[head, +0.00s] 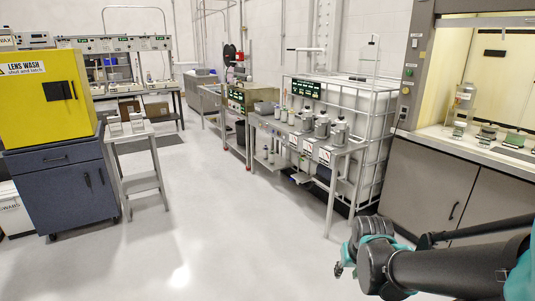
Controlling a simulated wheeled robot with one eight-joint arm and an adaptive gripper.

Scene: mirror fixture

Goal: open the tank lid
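No thing is marked plainly as the tank. A large white box-shaped container (345,92) in a pale tube cage stands right of the middle, behind the metal bench. A grey basin-like unit (200,76) stands at the far back; I cannot tell whether either has a lid. The yellow LENS WASH box (42,100), labelled "shut and latch", sits on a blue cabinet at left and looks shut. My arm reaches in from the lower right, apart from all of these. Its end, perhaps my gripper (343,268), is small and partly hidden; its finger state is unclear.
The metal bench (285,125) holds several grey bottles and canisters. A small grey side table (140,135) stands beside the blue cabinet (65,185). A fume hood (480,100) with items inside is at right. The white floor (215,215) in the middle is clear.

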